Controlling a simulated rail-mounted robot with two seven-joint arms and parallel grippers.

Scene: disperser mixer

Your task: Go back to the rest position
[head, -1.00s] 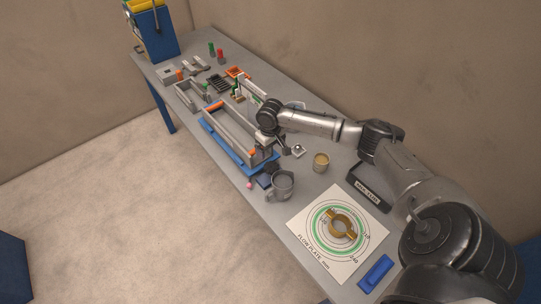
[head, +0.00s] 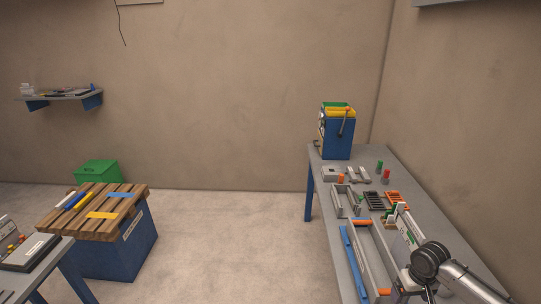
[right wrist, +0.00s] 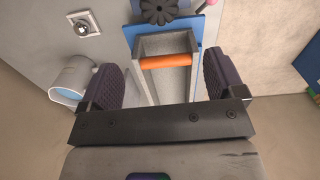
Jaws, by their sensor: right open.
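My right gripper (right wrist: 160,62) is open in the right wrist view, its two dark ribbed fingers wide apart with nothing between them. Below it is a long grey open tray with an orange bar (right wrist: 165,62) across it; the fingers appear apart from the tray. In the head view my right arm comes in at the lower right, with its wrist over the near end of the grey tray (head: 378,262) on the workbench (head: 425,205). The gripper itself is mostly cut off there. My left gripper is in neither current view.
A metal mug (right wrist: 72,80) stands left of the fingers in the right wrist view. A wooden-topped blue crate (head: 125,250) and another table (head: 52,262) stand at left. Open floor lies between.

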